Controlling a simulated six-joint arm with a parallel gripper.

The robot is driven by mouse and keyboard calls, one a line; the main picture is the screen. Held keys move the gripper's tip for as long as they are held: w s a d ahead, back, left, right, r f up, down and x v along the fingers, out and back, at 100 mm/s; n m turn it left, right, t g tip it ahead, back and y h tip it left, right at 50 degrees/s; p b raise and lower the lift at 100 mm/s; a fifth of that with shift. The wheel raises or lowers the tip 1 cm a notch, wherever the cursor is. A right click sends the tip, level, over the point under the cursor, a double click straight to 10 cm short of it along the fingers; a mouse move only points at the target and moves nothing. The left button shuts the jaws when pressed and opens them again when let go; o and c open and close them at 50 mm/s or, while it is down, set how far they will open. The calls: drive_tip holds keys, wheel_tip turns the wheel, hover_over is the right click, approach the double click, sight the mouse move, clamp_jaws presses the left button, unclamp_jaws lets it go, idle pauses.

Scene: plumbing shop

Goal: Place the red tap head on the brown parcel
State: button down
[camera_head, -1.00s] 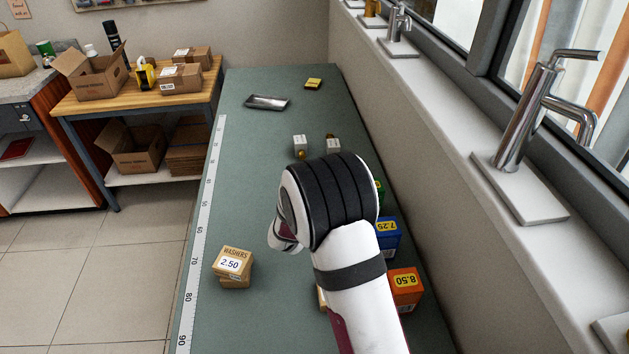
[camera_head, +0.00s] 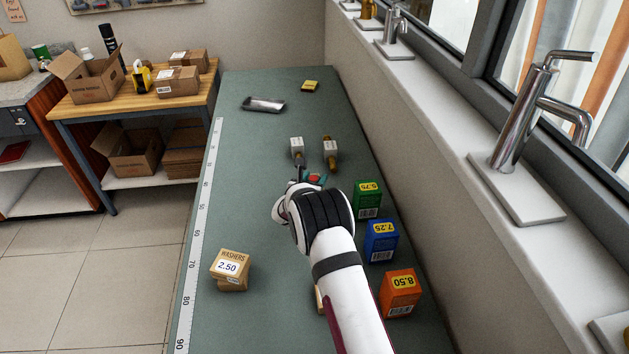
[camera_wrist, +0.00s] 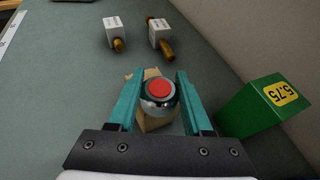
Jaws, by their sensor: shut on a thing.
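The red tap head (camera_wrist: 159,90) has a round red top and a shiny metal body. My gripper (camera_wrist: 160,78) is shut on it, with one teal finger on each side. In the head view, my gripper (camera_head: 308,179) is over the middle of the bench, and a bit of red shows between its fingers. A tan-brown block (camera_wrist: 153,124), which looks like the brown parcel, lies directly under the tap head in the wrist view. The tap head hides most of it. I cannot tell whether the two touch. My arm hides this block in the head view.
Two white-tagged brass fittings (camera_head: 297,146) (camera_head: 330,149) lie just beyond my gripper. Green (camera_head: 367,200), blue (camera_head: 381,241) and orange (camera_head: 400,293) boxes line the right side. Washers boxes (camera_head: 231,268) stand front left. The bench's left side is mostly clear.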

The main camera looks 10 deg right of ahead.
drive_tip(key=shift+f, duration=0.5)
drive_tip(key=shift+c, duration=1.6)
unclamp_jaws()
drive_tip(key=shift+f, duration=0.1)
